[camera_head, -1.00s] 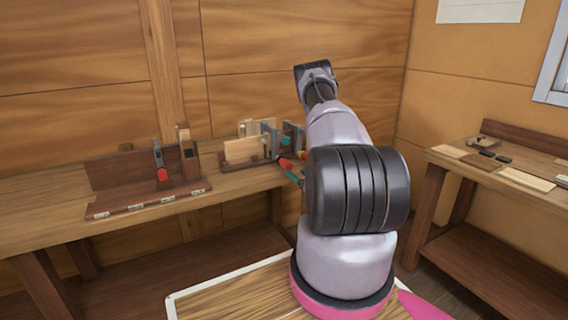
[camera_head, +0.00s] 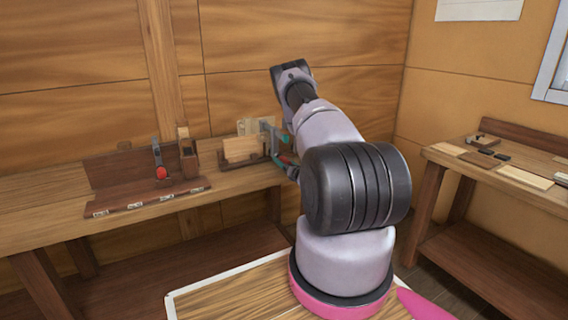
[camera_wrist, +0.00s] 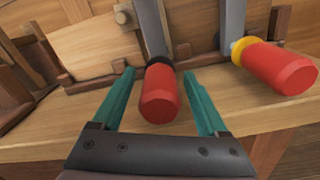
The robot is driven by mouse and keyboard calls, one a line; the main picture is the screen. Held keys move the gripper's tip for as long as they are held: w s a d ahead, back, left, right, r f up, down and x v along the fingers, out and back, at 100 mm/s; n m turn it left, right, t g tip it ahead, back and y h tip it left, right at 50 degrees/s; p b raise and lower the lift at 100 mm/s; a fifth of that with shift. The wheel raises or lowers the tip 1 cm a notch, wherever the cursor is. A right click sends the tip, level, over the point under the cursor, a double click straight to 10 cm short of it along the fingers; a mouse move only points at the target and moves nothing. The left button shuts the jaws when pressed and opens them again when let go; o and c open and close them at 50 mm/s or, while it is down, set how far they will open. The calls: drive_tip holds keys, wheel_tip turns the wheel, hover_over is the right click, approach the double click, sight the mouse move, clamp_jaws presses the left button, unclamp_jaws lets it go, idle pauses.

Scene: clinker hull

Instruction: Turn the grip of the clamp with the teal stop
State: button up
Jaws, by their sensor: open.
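In the wrist view my gripper (camera_wrist: 157,80) is open, with one teal finger on each side of a red grip (camera_wrist: 162,95) with a black collar. The fingers look apart from the grip. This grip hangs at the end of a grey clamp bar (camera_wrist: 151,28). To its right is a second red grip (camera_wrist: 275,67) with a yellow collar. The clamps' stops are out of sight in the wrist view.
The wooden bench (camera_head: 230,182) runs along the wall. A dark wooden holder (camera_head: 140,195) with another red-gripped clamp (camera_head: 160,165) stands to the left. A pale board (camera_head: 241,149) stands beside the clamps. A second bench (camera_head: 512,176) is at the right.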

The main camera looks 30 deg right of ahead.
clamp_jaws()
drive_tip(key=shift+n, duration=0.3)
drive_tip(key=n, duration=0.4)
drive_tip(key=shift+n, duration=1.9)
unclamp_jaws()
